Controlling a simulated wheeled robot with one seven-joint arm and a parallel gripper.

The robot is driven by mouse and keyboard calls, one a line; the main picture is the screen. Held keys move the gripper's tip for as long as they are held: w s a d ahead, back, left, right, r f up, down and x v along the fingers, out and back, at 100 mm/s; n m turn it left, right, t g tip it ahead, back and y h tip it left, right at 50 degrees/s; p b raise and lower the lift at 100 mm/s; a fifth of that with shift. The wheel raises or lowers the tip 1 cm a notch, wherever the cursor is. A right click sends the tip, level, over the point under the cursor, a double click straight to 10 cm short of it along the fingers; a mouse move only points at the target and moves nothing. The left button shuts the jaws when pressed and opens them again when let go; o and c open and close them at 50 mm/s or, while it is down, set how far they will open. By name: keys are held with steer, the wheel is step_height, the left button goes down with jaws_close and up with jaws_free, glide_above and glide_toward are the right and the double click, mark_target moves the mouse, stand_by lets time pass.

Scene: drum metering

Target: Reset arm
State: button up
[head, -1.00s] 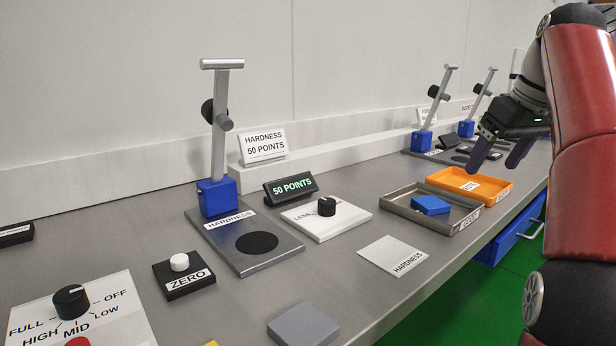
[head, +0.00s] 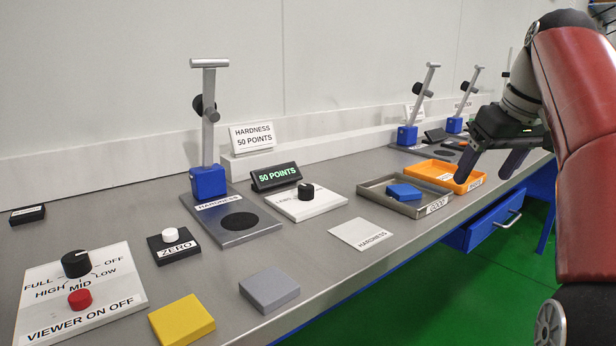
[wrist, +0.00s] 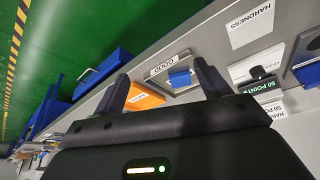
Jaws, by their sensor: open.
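My gripper (head: 498,163) is open and empty in the head view, at the right, held above the bench near the orange tray. In the wrist view my gripper (wrist: 160,92) shows two dark fingers spread apart, with the orange tray (wrist: 143,99) and the grey GOOD tray (wrist: 173,64) beyond them. The grey tray (head: 374,195) holds a blue block (head: 404,192). The orange tray (head: 470,185) stands just behind it in the head view. My red arm reaches down the right side of the head view.
A hardness stand (head: 208,180), a 50 POINTS display (head: 276,176) and a dial plate (head: 320,206) stand mid-bench. Grey (head: 269,291) and yellow (head: 181,320) blocks lie near the front edge. A blue drawer (head: 487,228) stands partly out below the bench. More stands (head: 407,134) are farther back.

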steer(key=s+a+f, duration=0.4)
steer(key=s+f, duration=0.2)
steer(key=f, duration=0.3)
steer(key=s+a+f+m, duration=0.1)
steer(key=s+a+f, duration=0.4)
steer(key=s+f, duration=0.2)
steer(key=s+a+f+m+t+h, duration=0.1)
steer(key=s+a+f, duration=0.4)
steer(key=f, duration=0.5)
steer(key=shift+s+f, duration=0.35)
steer(key=shift+s, duration=0.8)
